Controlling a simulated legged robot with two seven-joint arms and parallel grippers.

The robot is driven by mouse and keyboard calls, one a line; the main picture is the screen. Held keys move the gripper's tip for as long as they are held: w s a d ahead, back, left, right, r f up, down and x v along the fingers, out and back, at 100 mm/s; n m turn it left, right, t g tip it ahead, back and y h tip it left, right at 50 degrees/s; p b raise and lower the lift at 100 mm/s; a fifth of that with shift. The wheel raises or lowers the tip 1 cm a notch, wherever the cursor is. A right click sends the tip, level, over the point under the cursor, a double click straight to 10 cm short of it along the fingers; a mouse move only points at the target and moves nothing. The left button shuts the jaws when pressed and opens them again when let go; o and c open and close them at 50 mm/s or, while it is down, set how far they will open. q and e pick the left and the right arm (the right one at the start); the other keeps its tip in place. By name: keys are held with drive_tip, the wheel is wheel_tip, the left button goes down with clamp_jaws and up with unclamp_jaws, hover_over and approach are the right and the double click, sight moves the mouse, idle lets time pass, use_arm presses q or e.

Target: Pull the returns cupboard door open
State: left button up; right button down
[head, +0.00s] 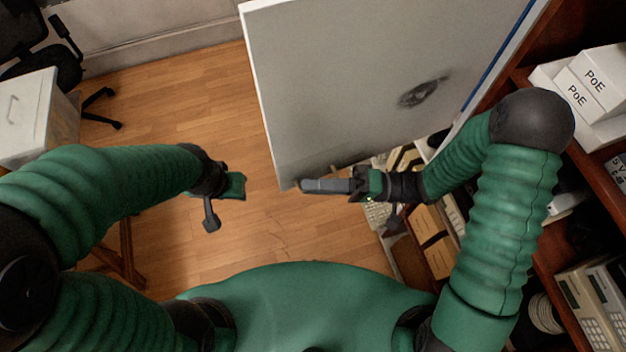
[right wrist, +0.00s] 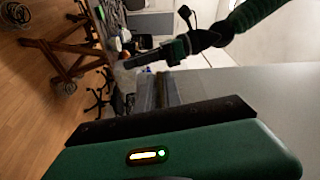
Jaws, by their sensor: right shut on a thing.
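The returns cupboard door (head: 340,80) is a large pale grey panel with a dark smudge. It stands swung out from the shelving on the right, with floor showing to its left. Its grey face also fills the right side of the right wrist view (right wrist: 255,100). My right gripper (head: 325,186) is at the door's near edge, close to its lower left corner in the head view. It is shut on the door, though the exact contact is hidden. My left gripper (head: 236,186) hangs over bare floor, left of the door and apart from it; its fingers are not clear.
Shelves with white PoE boxes (head: 592,85), desk phones (head: 592,300) and folders (head: 428,225) line the right side, close to my right arm. A white cabinet (head: 30,110) and black chair (head: 70,60) stand left. Wooden floor (head: 190,110) between is mostly clear.

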drive_tip(key=c, duration=1.7)
unclamp_jaws()
drive_tip(key=shift+c, duration=0.2)
drive_tip(key=shift+o, duration=1)
drive_tip(key=shift+w+d, duration=0.15)
drive_tip(key=d+f+b, duration=0.1)
drive_tip(key=d+b, duration=0.1)
drive_tip(key=d, duration=1)
drive_tip(key=shift+w+b, duration=0.35)
drive_tip(key=shift+f, duration=0.1)
